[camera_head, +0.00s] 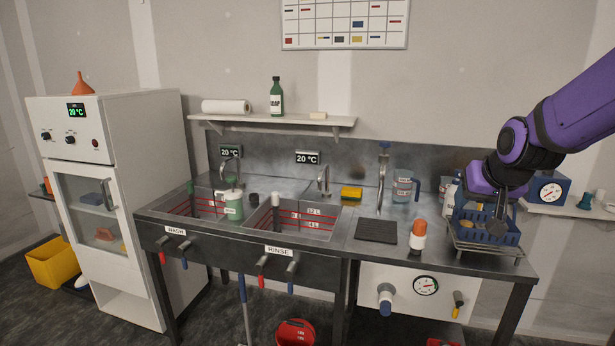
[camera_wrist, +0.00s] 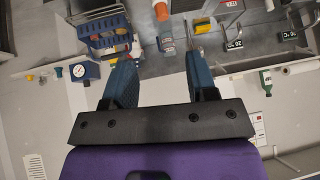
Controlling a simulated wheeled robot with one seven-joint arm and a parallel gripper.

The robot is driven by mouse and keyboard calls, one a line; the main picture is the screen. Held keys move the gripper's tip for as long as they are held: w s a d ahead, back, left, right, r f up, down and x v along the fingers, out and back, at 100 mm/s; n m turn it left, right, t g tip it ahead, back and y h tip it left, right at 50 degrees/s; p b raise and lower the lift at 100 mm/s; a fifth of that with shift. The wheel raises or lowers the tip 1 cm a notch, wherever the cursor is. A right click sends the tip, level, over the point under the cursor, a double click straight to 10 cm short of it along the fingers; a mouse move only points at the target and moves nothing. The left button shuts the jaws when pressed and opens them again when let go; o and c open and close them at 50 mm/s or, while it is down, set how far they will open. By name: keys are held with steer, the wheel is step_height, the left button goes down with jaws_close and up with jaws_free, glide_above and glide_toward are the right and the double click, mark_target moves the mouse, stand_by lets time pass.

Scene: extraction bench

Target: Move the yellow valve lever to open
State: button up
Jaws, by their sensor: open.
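The yellow valve lever (camera_head: 458,303) is a small handle on the white panel (camera_head: 405,283) under the right part of the bench, right of a round gauge (camera_head: 426,286). It hangs roughly downward, slightly slanted; its exact angle is too small to tell. I cannot make it out in the wrist view. My gripper (camera_head: 500,208) is above the blue basket at the bench's right end, up and to the right of the lever and well apart from it. In the wrist view my gripper (camera_wrist: 163,65) has its two blue fingers spread with nothing between them.
The blue basket (camera_head: 486,228) stands on a wire rack, close to my fingers. An orange-capped bottle (camera_head: 418,236) and dark mat (camera_head: 377,230) are left of it. A blue-tipped spout (camera_head: 385,300) is left of the gauge. A red bucket (camera_head: 296,332) stands below the sinks.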

steer(key=s+a+r+n+g, duration=0.1)
steer(key=s+r, duration=0.1)
steer(key=s, duration=1)
steer(key=s+a+r+n+g, duration=0.1)
steer(key=s+a+r, duration=0.1)
steer(key=s, duration=1.1)
steer(key=shift+s+a+r, duration=0.15)
steer(key=shift+s+r, duration=0.05)
steer(key=shift+r, duration=0.65)
